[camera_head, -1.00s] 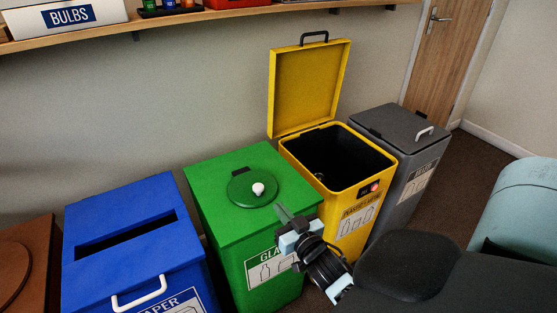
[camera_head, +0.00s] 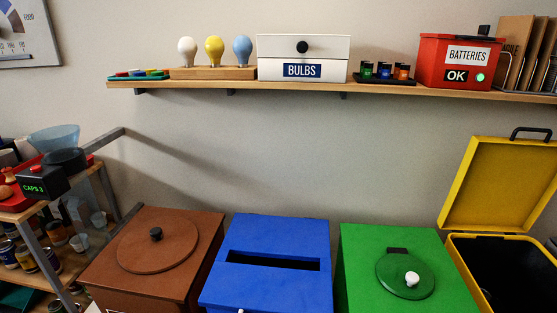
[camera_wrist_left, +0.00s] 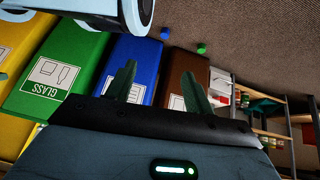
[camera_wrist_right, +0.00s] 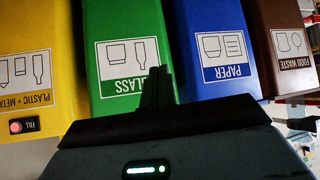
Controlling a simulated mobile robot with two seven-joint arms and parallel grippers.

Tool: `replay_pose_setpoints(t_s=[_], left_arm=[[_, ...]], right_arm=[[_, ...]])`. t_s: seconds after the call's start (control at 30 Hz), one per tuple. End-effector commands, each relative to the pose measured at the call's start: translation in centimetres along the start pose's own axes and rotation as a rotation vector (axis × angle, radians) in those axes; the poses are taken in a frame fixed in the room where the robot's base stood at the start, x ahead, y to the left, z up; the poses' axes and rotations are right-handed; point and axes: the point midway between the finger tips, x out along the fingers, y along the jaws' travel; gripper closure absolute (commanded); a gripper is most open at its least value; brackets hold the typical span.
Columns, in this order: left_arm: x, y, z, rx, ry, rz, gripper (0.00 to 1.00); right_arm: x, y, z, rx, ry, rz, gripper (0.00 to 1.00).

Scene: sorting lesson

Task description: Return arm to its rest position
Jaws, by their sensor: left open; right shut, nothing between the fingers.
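My left gripper (camera_wrist_left: 157,85) shows in the left wrist view with its two fingers apart and nothing between them. My right gripper (camera_wrist_right: 158,85) shows in the right wrist view with its fingers together and empty, in front of the green and blue bins. Neither gripper is in the head view. The yellow bin (camera_head: 495,236) stands with its lid raised. The green bin (camera_head: 362,263) has a closed round lid with a white knob. The blue bin (camera_head: 262,285) has a slot in its top. The brown bin (camera_head: 190,255) has a round lid with a black knob.
A wall shelf (camera_head: 215,89) above the bins holds bulbs, the white BULBS box (camera_head: 303,70) and the red BATTERIES box (camera_head: 458,63). A cart (camera_head: 75,220) with jars and a red tray stands at the left. Two small caps lie on the floor in the left wrist view.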

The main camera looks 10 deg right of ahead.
Motion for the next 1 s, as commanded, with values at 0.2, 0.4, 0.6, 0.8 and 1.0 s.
replay_pose_setpoints(t_s=[0.2, 0.4, 0.6, 0.8, 1.0], left_arm=[[0.0, 0.0, 0.0, 0.0, 0.0, 0.0, 0.47], [-1.0, 0.0, -1.5, 0.003, 0.016, -0.003, 0.47], [-3.5, 0.1, -4.0, 0.008, 0.046, -0.007, 0.47], [-6.8, 0.1, -7.8, 0.016, 0.092, -0.015, 0.47], [-9.4, -0.1, -12.4, 0.03, 0.177, -0.026, 0.47]], right_arm=[[-6.4, -4.6, 7.5, -0.024, -0.214, -0.118, 1.0], [-10.3, -6.5, 8.8, -0.034, -0.294, -0.174, 1.0], [-11.9, -6.2, 5.9, -0.037, -0.27, -0.169, 1.0], [-13.6, -5.8, 0.9, -0.044, -0.21, -0.162, 1.0], [-14.6, -5.4, -4.3, -0.053, -0.126, -0.153, 1.0]])
